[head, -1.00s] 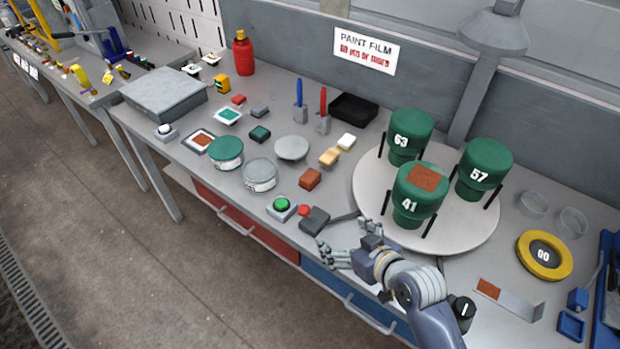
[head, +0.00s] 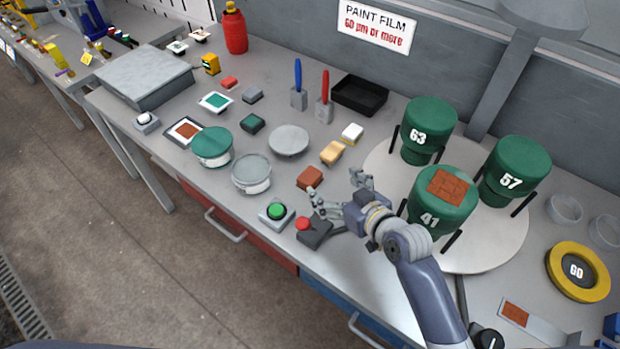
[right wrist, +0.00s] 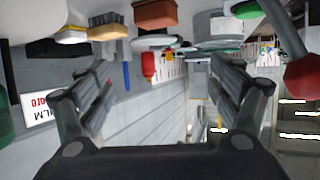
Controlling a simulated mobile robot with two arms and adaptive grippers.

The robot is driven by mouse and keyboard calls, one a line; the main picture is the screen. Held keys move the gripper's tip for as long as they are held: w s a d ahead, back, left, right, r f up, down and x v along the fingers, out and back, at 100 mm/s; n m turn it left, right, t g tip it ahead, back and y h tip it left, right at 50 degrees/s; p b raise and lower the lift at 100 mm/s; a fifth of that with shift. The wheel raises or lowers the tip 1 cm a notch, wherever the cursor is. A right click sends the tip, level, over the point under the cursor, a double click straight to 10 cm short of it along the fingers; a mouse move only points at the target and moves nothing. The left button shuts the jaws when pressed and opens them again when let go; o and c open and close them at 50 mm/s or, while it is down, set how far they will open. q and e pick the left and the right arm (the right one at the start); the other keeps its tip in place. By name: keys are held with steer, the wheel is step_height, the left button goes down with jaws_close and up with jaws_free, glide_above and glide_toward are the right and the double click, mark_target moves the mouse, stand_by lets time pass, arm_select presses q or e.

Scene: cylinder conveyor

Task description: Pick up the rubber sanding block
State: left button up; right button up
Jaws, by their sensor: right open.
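A brick-red block (head: 310,178), which looks like the rubber sanding block, lies on the grey bench. No label on it is readable. It also shows at the top of the right wrist view (right wrist: 155,14). My right gripper (head: 340,192) is open and empty, fingers spread, just to the right of and in front of the block, apart from it. In the right wrist view the open fingers (right wrist: 160,95) have nothing between them. My left gripper is not in view.
A tan brush-like block (head: 333,152) and a white-and-yellow sponge (head: 352,134) lie behind. A red-knobbed device (head: 312,232) and a green button (head: 277,211) stand in front. A turntable (head: 487,258) with green canisters is right.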

steer(key=b, duration=0.4)
glide_toward(311, 176)
steer(key=shift+s+d, duration=0.2)
steer(key=shift+s, duration=0.25)
steer(key=shift+s+d, duration=0.2)
steer(key=shift+s, duration=0.25)
steer(key=shift+w+f, duration=0.1)
steer(key=p+x, duration=0.1)
steer(key=x, duration=0.3)
steer(key=shift+w+a, duration=0.15)
steer(key=shift+w+a+f, duration=0.2)
steer(key=shift+w+a, duration=0.05)
steer(key=shift+w, duration=0.2)
steer(key=shift+w+a, duration=0.3)
steer(key=shift+w, duration=0.15)
steer(key=shift+p+x, duration=0.55)
steer(key=shift+x, duration=1.5)
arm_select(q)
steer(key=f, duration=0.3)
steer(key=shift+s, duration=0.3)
arm_select(e)
steer(key=shift+r, duration=0.15)
steer(key=shift+c, duration=0.2)
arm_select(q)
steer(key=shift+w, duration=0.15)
arm_select(e)
steer(key=c, duration=1.2)
